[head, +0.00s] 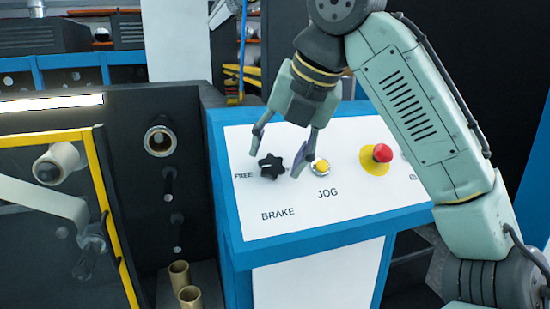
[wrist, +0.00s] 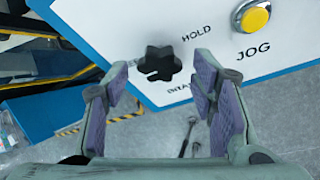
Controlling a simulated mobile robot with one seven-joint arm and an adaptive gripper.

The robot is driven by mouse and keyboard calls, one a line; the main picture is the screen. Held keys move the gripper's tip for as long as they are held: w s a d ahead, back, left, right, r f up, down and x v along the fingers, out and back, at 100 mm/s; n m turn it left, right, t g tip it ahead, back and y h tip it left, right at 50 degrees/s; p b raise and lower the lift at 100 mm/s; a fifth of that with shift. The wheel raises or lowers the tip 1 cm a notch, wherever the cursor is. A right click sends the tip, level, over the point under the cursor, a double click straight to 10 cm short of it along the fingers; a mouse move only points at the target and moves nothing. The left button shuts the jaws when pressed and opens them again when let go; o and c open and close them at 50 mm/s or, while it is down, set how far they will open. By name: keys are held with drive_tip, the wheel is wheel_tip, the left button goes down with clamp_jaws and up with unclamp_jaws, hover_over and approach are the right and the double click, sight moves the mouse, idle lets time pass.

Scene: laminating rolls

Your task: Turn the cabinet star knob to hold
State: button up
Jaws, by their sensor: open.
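The black star knob (head: 271,167) sits on the sloped white panel above the word BRAKE, with the label FREE at its left. In the wrist view the knob (wrist: 159,63) shows between and beyond the fingertips, with the label HOLD beside it. My gripper (head: 283,148) is open, its fingers apart on either side of the knob in the head view. In the wrist view my gripper (wrist: 158,80) holds nothing, and I cannot tell whether a finger touches the knob. The label on the knob's right is hidden by a finger in the head view.
A yellow JOG button (head: 321,167) is close to my right finger. A red emergency button (head: 382,153) on a yellow base stands farther right. The blue-edged console (head: 228,200) adjoins a dark machine with a yellow-framed guard (head: 115,215) at left.

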drive_tip(key=shift+x, duration=1.05)
drive_tip(key=c, duration=1.1)
drive_tip(key=shift+c, duration=0.2)
